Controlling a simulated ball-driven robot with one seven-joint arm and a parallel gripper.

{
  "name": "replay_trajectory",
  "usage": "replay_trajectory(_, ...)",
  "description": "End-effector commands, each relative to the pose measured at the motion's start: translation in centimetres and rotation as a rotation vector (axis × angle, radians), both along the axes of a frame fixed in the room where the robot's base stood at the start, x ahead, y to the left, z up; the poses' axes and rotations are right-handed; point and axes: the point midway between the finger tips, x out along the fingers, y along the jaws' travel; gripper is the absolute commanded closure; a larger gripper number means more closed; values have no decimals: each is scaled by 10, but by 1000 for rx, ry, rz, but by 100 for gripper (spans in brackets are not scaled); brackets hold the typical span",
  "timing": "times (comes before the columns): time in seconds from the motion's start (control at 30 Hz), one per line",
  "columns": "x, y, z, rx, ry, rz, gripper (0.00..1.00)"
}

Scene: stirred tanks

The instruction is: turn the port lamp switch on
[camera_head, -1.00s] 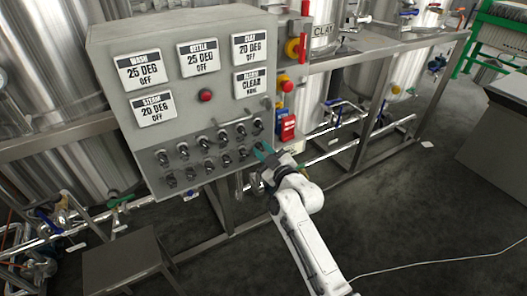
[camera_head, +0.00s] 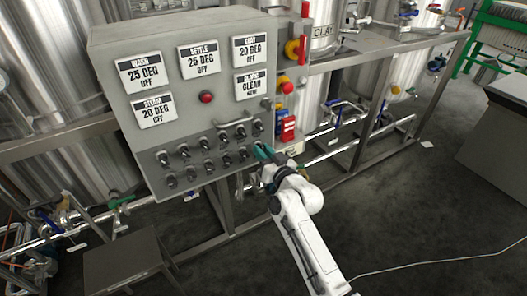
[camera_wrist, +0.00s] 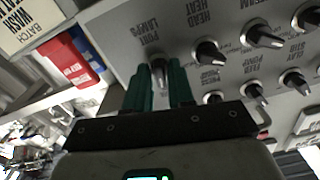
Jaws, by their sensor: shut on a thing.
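The port lamp switch (camera_wrist: 159,70) is a dark knob with a pale tip, under the upside-down "PORT LAMPS" label in the wrist view. It sits at the end of a row of knobs on the grey control panel (camera_head: 218,112). My gripper (camera_wrist: 159,80) has its green fingers on either side of this knob and is shut on it. In the head view my gripper (camera_head: 262,152) is at the panel's lower right corner, and the switch is hidden behind it. Whether the switch stands on or off cannot be told.
Neighbouring knobs, such as the head heat knob (camera_wrist: 210,52), sit close beside the fingers. A low dark table (camera_head: 122,262) stands at the lower left. The floor at the right is mostly open.

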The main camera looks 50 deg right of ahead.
Motion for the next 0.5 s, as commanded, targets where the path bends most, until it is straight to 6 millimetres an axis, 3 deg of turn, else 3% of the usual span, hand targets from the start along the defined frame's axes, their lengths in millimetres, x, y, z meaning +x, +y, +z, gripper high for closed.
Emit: replay_trajectory(0.5, 0, 0, 1, 294, -86, 0, 100)
